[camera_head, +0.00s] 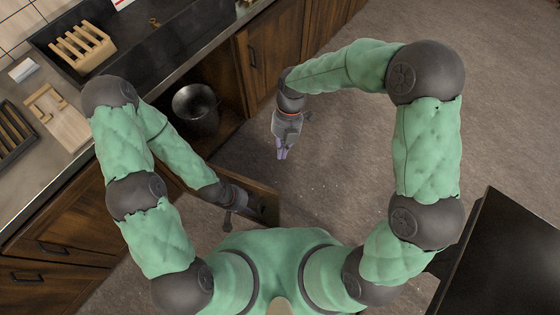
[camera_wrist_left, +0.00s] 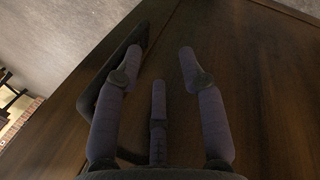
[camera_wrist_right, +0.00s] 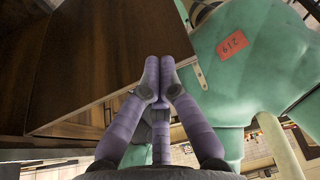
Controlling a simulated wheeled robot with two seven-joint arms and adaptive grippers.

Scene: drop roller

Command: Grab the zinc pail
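The zinc pail (camera_head: 195,105) is a dark grey metal bucket. It stands upright inside the open lower cabinet, left of centre in the head view, apart from both grippers. My left gripper (camera_head: 260,208) is at the open cabinet door (camera_head: 205,180), below and right of the pail. In the left wrist view its fingers (camera_wrist_left: 161,50) are spread over the brown door panel, with a dark handle (camera_wrist_left: 112,80) beside the left finger. My right gripper (camera_head: 282,153) hangs over the floor, right of the pail; in the right wrist view its fingertips (camera_wrist_right: 159,62) are together and empty.
The countertop (camera_head: 100,135) with a dark sink (camera_head: 145,42), a wooden rack (camera_head: 82,46) and a cutting board (camera_head: 58,118) runs above the cabinet. The floor (camera_head: 335,180) is clear in the middle. A black piece of furniture (camera_head: 500,260) stands at lower right.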

